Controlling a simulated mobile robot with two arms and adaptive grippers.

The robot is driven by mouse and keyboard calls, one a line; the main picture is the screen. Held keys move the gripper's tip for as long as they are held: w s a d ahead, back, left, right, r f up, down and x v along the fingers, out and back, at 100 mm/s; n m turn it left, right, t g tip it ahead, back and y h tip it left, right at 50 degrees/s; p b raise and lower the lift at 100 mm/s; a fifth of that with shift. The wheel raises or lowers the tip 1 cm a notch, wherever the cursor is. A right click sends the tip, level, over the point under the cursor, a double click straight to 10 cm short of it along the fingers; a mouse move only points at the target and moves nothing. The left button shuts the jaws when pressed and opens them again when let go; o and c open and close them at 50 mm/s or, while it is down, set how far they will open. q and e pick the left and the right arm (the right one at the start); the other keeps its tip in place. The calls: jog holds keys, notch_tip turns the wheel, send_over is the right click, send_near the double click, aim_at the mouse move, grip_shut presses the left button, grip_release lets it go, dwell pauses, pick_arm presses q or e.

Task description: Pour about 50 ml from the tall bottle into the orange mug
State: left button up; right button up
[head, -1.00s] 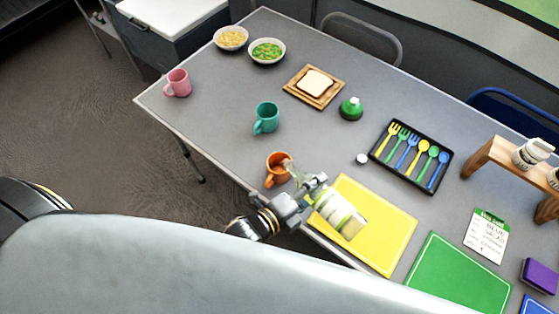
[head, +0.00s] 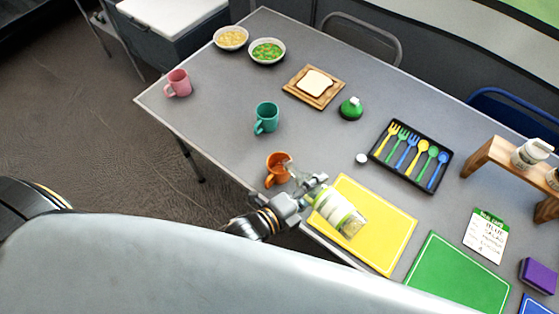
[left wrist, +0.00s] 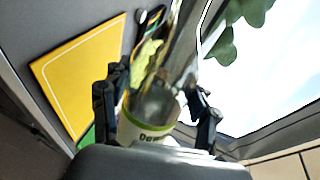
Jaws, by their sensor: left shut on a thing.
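The tall bottle (head: 345,213) is clear with a green-and-white label, and pale yellowish contents show at its base end. My left gripper (head: 314,192) is shut around it and holds it tilted, its neck pointing up-left in the head view. The neck end lies at the orange mug's (head: 275,171) right rim; whether it touches, or liquid flows, I cannot tell. The mug stands upright near the table's front edge, and its inside is mostly hidden. In the left wrist view the bottle (left wrist: 148,128) sits between both fingers (left wrist: 156,105). My right gripper is not in view.
A teal mug (head: 266,118) stands behind the orange one. A yellow mat (head: 385,240) lies under and right of the bottle.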

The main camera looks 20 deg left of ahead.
aim_at(314, 196)
pick_arm(q)
jog(key=shift+r, duration=0.1)
notch_tip(314, 196, down, 4)
jog(key=m+b, duration=0.1)
jog(key=b, duration=0.4)
jog(key=shift+m+y, duration=0.4)
jog(key=shift+s+d+r+m+t+b, duration=0.1)
jog(key=shift+d+r+m+t+b, duration=0.1)
jog(key=shift+m+t+b, duration=0.2)
jog(key=shift+s+d+r+m+y, duration=0.1)
jog(key=shift+r+m+y, duration=0.3)
jog(key=shift+r+m, duration=0.3)
jog(key=shift+r+p, duration=0.55)
jog(key=shift+p, duration=0.2)
jog(key=shift+a, duration=0.2)
